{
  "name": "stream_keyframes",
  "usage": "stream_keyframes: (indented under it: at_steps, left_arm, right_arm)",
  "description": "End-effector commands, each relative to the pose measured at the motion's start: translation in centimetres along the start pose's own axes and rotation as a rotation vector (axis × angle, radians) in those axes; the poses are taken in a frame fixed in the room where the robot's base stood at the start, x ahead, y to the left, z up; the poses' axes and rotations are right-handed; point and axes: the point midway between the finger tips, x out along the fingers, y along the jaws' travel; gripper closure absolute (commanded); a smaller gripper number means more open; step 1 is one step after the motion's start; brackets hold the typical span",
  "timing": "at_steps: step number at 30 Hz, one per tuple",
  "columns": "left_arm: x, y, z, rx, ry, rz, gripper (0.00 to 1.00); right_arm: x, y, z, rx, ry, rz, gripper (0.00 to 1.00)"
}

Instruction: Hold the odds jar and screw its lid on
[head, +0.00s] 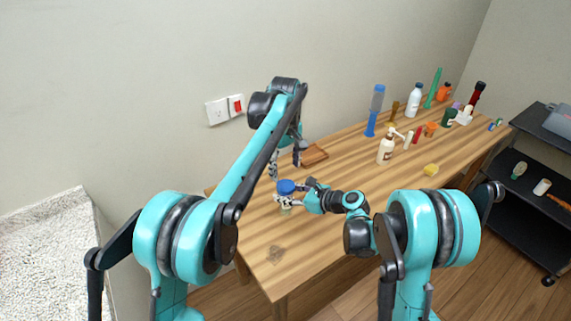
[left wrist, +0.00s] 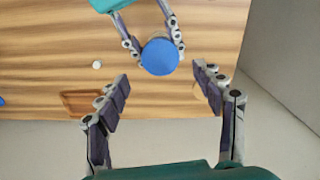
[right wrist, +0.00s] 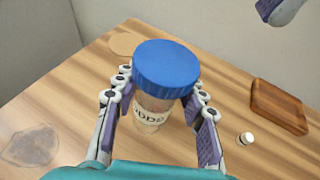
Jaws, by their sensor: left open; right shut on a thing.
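The odds jar (right wrist: 150,115) is clear with a partly hidden label and stands upright on the wooden table. Its blue lid (right wrist: 165,66) sits on top of the jar and looks level; I cannot tell how tightly it is on. The lid also shows in the head view (head: 286,186) and the left wrist view (left wrist: 160,56). My right gripper (right wrist: 160,98) is shut around the jar's body, below the lid. My left gripper (head: 285,166) is open and empty, above the jar and apart from it. In the left wrist view its fingers (left wrist: 161,82) point down, with the lid beyond their tips.
A wooden tray (right wrist: 278,108) and a small white item (right wrist: 246,138) lie near the jar. The wall is close behind the table.

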Motion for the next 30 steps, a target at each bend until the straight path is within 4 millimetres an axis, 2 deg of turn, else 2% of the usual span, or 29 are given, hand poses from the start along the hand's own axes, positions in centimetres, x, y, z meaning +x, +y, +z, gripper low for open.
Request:
stream_keyframes:
  at_steps: [3, 6, 10, 15, 23, 26, 30]
  left_arm:
    - [-0.7, 0.0, 0.0, -0.24, 0.0, 0.0, 0.32]
    - [-1.1, 0.0, 0.0, -0.406, 0.0, -0.001, 0.32]
    - [-1.5, 0.0, 0.0, -0.548, 0.0, -0.001, 0.32]
    - [-1.6, 0.0, 0.0, -0.609, 0.0, -0.001, 0.32]
    - [-1.6, 0.0, 0.0, -0.609, 0.0, -0.001, 0.32]
    - [-1.2, 0.0, 0.0, -0.608, 0.0, -0.001, 0.32]
    - [0.5, 0.0, 0.0, -0.608, 0.0, -0.001, 0.32]
  right_arm:
    - [0.0, 0.0, 0.0, 0.0, 0.0, 0.0, 1.0]
    - [0.0, 0.0, 0.0, 0.0, 0.0, 0.0, 1.0]
    - [0.0, 0.0, 0.0, 0.0, 0.0, 0.0, 1.0]
    - [0.0, 0.0, 0.0, 0.0, 0.0, 0.0, 1.0]
    - [0.0, 0.0, 0.0, 0.0, 0.0, 0.0, 1.0]
    - [0.0, 0.0, 0.0, 0.0, 0.0, 0.0, 1.0]
    - [0.0, 0.0, 0.0, 0.0, 0.0, 0.0, 1.0]
